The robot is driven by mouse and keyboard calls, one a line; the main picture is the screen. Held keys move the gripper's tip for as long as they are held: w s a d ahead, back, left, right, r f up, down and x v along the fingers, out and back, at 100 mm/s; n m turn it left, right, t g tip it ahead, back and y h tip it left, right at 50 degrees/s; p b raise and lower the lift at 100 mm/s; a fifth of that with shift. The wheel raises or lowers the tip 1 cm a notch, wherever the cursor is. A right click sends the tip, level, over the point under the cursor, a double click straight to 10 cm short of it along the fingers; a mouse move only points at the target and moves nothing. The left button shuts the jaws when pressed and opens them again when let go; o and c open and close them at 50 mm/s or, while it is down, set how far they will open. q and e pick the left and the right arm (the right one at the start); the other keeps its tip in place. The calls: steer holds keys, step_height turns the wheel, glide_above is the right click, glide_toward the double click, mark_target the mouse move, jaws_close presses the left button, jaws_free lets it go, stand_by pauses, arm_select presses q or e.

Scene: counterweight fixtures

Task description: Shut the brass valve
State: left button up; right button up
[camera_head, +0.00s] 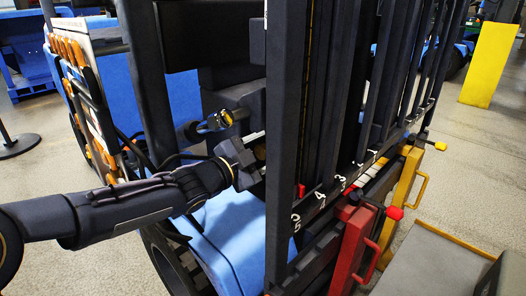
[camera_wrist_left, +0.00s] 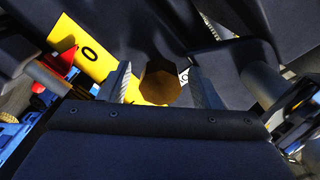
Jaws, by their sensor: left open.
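The brass valve shows in the left wrist view as a brown-gold, many-sided knob (camera_wrist_left: 160,83). It sits between the two fingers of my left gripper (camera_wrist_left: 160,88), which stand apart on either side of it; I cannot tell whether they touch it. A yellow plate (camera_wrist_left: 82,48) marked "0" lies behind and left of the knob. In the head view my left gripper (camera_head: 248,156) reaches in from the left to the dark frame, with a small brass-coloured part at its tips, mostly hidden. My right gripper is not in view.
Dark upright posts (camera_head: 285,120) stand close to the right of my left gripper. A red handle (camera_head: 362,240) and a yellow handle (camera_head: 408,180) sit at the lower right. Black cables (camera_head: 120,140) hang to the left. A blue surface (camera_head: 228,235) lies below my arm.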

arm_select(q)
steer(key=p+v, duration=0.2)
steer(key=v, duration=0.5)
steer(key=shift+s+a, duration=0.3)
steer(key=shift+a, duration=0.05)
